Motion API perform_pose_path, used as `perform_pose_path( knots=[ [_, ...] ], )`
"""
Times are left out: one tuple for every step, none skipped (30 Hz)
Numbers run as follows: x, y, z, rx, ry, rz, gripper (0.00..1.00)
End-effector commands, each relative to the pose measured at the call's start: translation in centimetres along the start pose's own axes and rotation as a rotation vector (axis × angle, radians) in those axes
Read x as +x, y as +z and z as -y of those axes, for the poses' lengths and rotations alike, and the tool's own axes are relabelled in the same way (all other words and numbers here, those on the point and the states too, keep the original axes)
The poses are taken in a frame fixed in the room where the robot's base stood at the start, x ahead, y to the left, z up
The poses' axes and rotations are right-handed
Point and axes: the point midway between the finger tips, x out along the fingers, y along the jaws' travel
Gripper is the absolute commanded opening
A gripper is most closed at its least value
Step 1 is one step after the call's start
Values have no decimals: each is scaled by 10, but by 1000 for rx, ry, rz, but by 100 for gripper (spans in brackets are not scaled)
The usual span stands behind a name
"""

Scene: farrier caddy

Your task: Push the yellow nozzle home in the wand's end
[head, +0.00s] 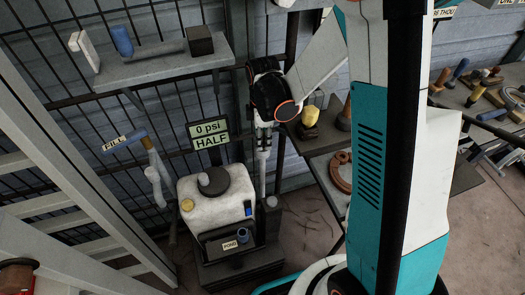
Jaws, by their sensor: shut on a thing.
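My gripper (263,147) points down beside the board that reads "0 psi HALF". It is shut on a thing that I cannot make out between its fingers. Directly below the fingertips a slim pale upright (262,175), which looks like the wand, stands behind the right side of the white tank (217,193). The fingertips meet or nearly meet its upper end; I cannot tell whether there is a gap. I cannot clearly see a yellow nozzle at the fingertips, nor how it sits in the wand's end.
A yellow object (309,115) stands on the shelf right of my gripper. The tank has a dark lid (213,181) and a yellow cap (187,205). The "0 psi HALF" board (208,134) is close at left. A grey shelf (150,68) with several objects is at upper left.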

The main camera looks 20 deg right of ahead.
Motion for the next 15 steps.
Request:
perform_pose_path(
  knots=[
    [0,0,0,0,0,0,0],
    [0,0,0,0,0,0,0],
    [0,0,0,0,0,0,0],
    [0,0,0,0,0,0,0],
    [0,0,0,0,0,0,0],
    [0,0,0,0,0,0,35],
    [0,0,0,0,0,0,42],
    [0,0,0,0,0,0,49],
    [0,0,0,0,0,0,50],
    [0,0,0,0,0,0,50],
    [0,0,0,0,0,0,50],
    [0,0,0,0,0,0,50],
    [0,0,0,0,0,0,50],
    [0,0,0,0,0,0,50],
    [0,0,0,0,0,0,50]
  ],
)
